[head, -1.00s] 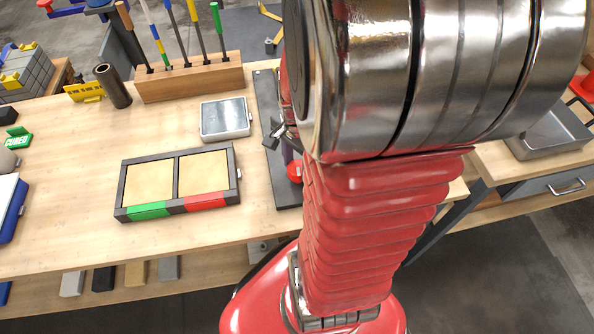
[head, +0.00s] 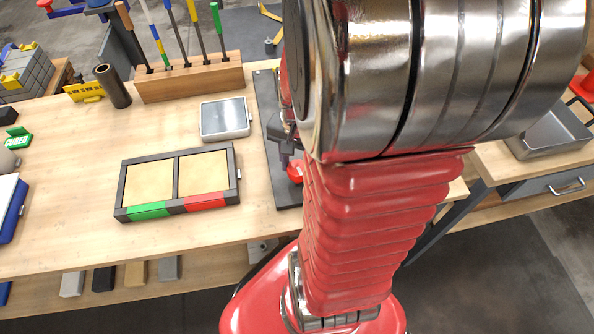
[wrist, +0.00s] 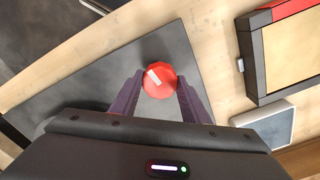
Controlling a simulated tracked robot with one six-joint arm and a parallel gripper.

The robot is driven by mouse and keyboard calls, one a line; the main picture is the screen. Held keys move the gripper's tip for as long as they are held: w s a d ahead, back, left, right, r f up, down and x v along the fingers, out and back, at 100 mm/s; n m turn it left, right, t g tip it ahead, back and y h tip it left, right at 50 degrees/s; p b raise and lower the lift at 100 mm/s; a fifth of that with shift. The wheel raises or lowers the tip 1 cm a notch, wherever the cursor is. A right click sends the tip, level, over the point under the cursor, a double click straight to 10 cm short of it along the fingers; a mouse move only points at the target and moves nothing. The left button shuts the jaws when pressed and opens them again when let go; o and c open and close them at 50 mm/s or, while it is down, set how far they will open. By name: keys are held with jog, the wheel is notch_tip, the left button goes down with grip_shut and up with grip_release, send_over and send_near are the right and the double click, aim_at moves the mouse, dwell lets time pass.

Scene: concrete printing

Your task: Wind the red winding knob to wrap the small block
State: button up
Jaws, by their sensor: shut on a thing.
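The red winding knob (wrist: 159,79) stands on a dark base plate (wrist: 100,75), with a pale mark across its top. In the wrist view my gripper (wrist: 158,90) has its two purple fingers on either side of the knob, shut on it. In the head view the knob (head: 295,172) shows only in part beside my arm, and the gripper (head: 286,150) is partly hidden. The dark plate (head: 289,195) also shows there. The small block cannot be made out in either view; my arm covers much of the plate.
A two-compartment tray (head: 178,183) with green and red front labels lies left of the plate. A grey-topped box (head: 225,119) sits behind it. A wooden rack (head: 190,82) with several upright tools stands at the back. A metal tray (head: 550,135) is at the right.

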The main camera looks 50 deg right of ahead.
jog(key=shift+w+r+n, duration=0.1)
jog(key=shift+w+n, duration=0.05)
jog(key=shift+n, duration=1.35)
jog(key=shift+n, duration=2.1)
jog(key=o, duration=2.1)
jog(key=shift+r, duration=2.9)
